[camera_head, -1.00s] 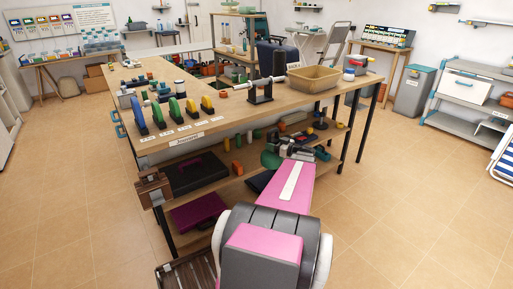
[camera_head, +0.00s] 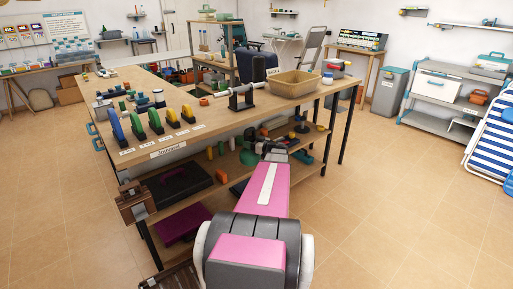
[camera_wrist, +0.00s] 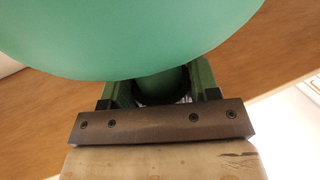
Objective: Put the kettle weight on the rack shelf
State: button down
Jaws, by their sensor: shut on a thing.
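The kettle weight, a smooth green rounded body (camera_wrist: 140,35), fills the top of the wrist view. It also shows small in the head view (camera_head: 250,158), in front of the bench's lower shelf. My gripper (camera_wrist: 160,88) is shut on its narrower green part, just below the round body; the exact contact is partly hidden. In the head view my gripper (camera_head: 271,150) is beside the weight at the end of my pink arm. A grey rack with blue corners and open shelves (camera_head: 438,117) stands at the right; I cannot tell whether it is the task's rack.
A long wooden workbench (camera_head: 205,118) with loaded lower shelves stands close ahead. It carries a tan bin (camera_head: 294,84) and several coloured items. A grey waste bin (camera_head: 388,92) and a blue-striped folded chair (camera_head: 495,135) are at the right. The tiled floor (camera_head: 400,200) at right is clear.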

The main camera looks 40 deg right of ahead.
jog(key=w, duration=0.8)
notch_tip(320, 180, down, 7)
jog(key=shift+w+a, duration=0.35)
jog(key=shift+w, duration=0.1)
jog(key=shift+c, duration=1.8)
grip_release()
jog(key=shift+f, duration=0.15)
